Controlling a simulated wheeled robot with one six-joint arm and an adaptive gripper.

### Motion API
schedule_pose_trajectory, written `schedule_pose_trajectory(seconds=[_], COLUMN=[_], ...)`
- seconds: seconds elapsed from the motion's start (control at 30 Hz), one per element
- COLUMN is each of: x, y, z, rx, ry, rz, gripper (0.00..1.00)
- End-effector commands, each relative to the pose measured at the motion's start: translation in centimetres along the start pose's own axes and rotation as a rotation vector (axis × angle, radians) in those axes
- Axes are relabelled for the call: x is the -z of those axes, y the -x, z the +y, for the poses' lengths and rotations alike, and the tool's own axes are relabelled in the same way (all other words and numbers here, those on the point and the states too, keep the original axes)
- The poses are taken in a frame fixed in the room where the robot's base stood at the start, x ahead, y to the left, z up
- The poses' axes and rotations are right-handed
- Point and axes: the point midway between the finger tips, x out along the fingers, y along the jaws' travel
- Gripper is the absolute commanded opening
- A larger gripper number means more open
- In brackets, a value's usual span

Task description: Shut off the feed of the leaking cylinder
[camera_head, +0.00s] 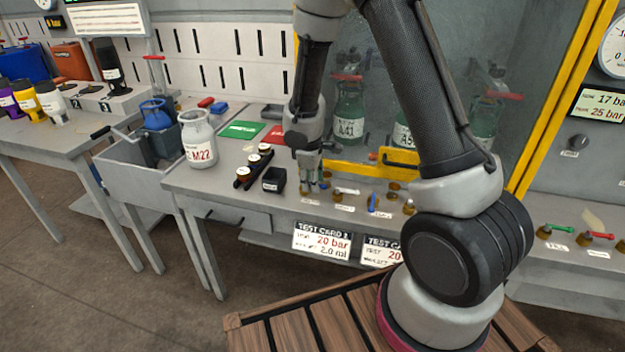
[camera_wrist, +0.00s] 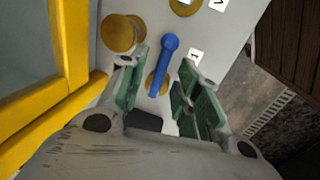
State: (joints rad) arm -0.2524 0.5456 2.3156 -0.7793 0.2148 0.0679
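My gripper (camera_head: 313,182) is over the left end of the valve row in the head view. In the wrist view my gripper (camera_wrist: 163,62) is open, its green-padded fingers on either side of a blue valve lever (camera_wrist: 169,44). I cannot tell whether either pad touches it. The lever sits on a brass base and beside a small label (camera_wrist: 196,57). In the head view my fingers mostly hide this valve. Behind the glass stand green cylinders, one marked A41 (camera_head: 349,118) and another (camera_head: 402,134) partly hidden by my arm. No leak is clearly visible.
A white lever (camera_head: 346,190) and another blue lever (camera_head: 373,203) lie to the right. A yellow frame (camera_head: 350,170) borders the glass close behind my gripper. Cylinder M22 (camera_head: 198,138) and a black rack (camera_head: 243,178) stand left. Green (camera_head: 560,229) and red (camera_head: 600,236) levers are far right.

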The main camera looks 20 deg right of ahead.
Motion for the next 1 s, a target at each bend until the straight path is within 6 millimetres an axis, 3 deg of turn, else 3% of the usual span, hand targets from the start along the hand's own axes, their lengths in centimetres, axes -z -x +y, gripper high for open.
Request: schedule_pose_trajectory(seconds=[0.1,0.27,0.67,1.0], x=[-0.01,-0.01,0.03,0.30], y=[0.02,0.03,0.05,0.17], z=[0.00,0.00,-0.12,-0.69], rx=[0.000,0.000,0.000,0.000], ry=[0.000,0.000,-0.033,-0.244], rz=[0.000,0.000,-0.008,-0.049], gripper=[0.29,0.00,0.00,0.00])
